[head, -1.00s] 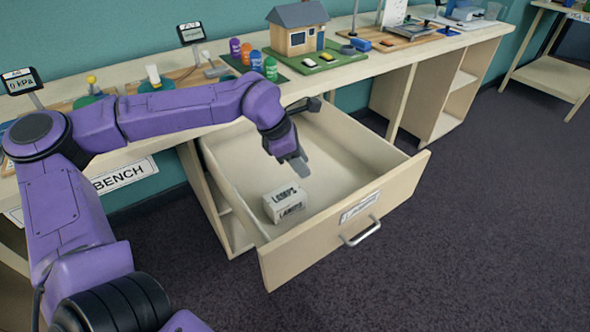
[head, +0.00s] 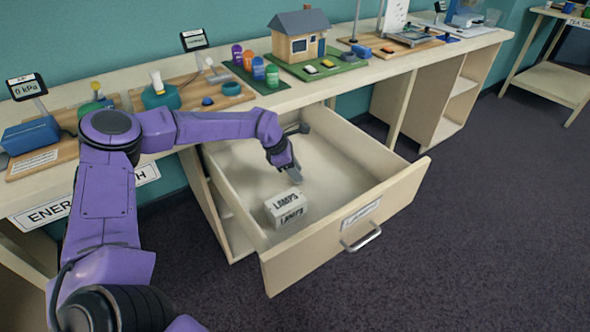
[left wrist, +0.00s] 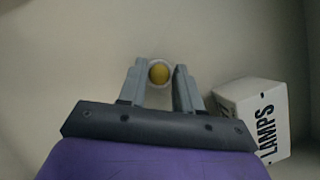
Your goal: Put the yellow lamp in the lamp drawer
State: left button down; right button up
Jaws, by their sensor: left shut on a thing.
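The yellow lamp (left wrist: 159,73) shows in the left wrist view as a small yellow round top with a pale rim, between my left fingertips (left wrist: 160,84). In the head view my left gripper (head: 294,174) points down inside the open drawer (head: 340,235), and the lamp cannot be made out there. The drawer front carries a label and a metal handle. The left gripper is shut on the lamp. Whether the lamp touches the drawer floor cannot be told. My right gripper is not in view.
A white box marked LAMPS (head: 286,208) sits in the drawer, close beside my left gripper; it also shows in the left wrist view (left wrist: 250,110). The drawer floor around is otherwise clear. A model house (head: 299,36), coloured cans and lamp boards stand on the bench above.

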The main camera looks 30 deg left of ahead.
pick_arm(q)
jog(key=shift+f, duration=0.2)
jog(key=c, duration=0.8)
grip_release()
jog(key=shift+r, duration=0.5)
jog(key=p+v, duration=0.1)
jog(key=v, duration=1)
jog(key=shift+s+a+r, duration=0.15)
jog(key=shift+s+a, duration=0.05)
